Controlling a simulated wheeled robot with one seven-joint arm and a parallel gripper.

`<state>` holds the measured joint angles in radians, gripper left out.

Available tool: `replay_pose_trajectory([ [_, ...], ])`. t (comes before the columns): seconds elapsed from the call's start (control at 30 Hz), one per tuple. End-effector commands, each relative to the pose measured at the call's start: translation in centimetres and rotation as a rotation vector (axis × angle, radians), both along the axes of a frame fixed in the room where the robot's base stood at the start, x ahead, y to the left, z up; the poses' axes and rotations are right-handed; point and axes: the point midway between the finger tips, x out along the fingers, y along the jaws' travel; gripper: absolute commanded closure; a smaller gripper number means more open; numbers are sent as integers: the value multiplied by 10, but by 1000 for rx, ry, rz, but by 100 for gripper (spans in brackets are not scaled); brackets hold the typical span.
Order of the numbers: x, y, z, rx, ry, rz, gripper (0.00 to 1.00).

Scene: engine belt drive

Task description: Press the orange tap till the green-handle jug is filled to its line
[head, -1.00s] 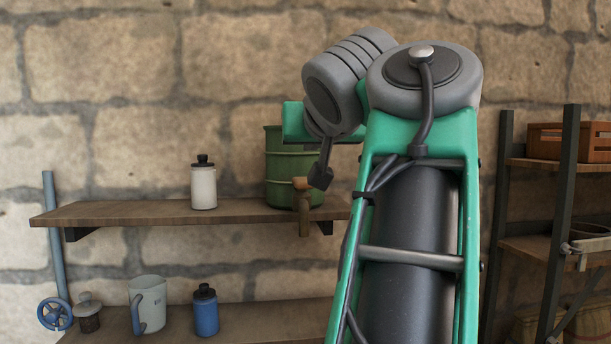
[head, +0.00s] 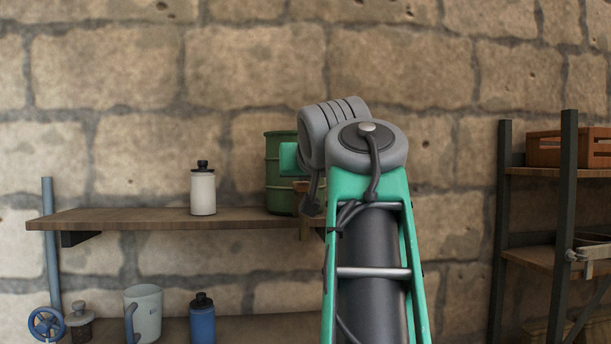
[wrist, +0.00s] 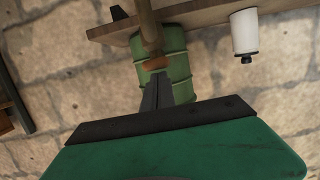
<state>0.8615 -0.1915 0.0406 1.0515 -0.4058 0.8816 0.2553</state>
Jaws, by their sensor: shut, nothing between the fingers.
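A green barrel (head: 279,172) stands on the upper shelf, partly behind my arm. A wooden tap (head: 305,228) with an orange-brown top is at its front; the wrist view, turned upside down, shows the tap's orange-brown end (wrist: 156,63) before the barrel (wrist: 172,50). My gripper (wrist: 158,77) is shut and empty, its tips close to that end; I cannot tell whether they touch. In the head view my arm hides the gripper. A pale jug (head: 148,312) with a blue-grey handle is on the lower shelf. No green-handled jug is seen; the space under the tap is hidden.
A white bottle (head: 203,190) stands left of the barrel on the upper shelf (head: 130,218). A blue bottle (head: 202,320) and a small lidded jar (head: 80,322) flank the jug. A blue handwheel (head: 46,323) is far left. A dark rack (head: 562,210) with a wooden crate (head: 545,149) is right.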

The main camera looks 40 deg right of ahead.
Motion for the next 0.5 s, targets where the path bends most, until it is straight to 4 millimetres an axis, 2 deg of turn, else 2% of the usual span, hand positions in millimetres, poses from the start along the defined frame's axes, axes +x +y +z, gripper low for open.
replay_pose_trajectory([
  [0.4,-7,5,-31,-56,-81,-1,100],
  [0.5,-7,5,-31,-54,-78,0,100],
])
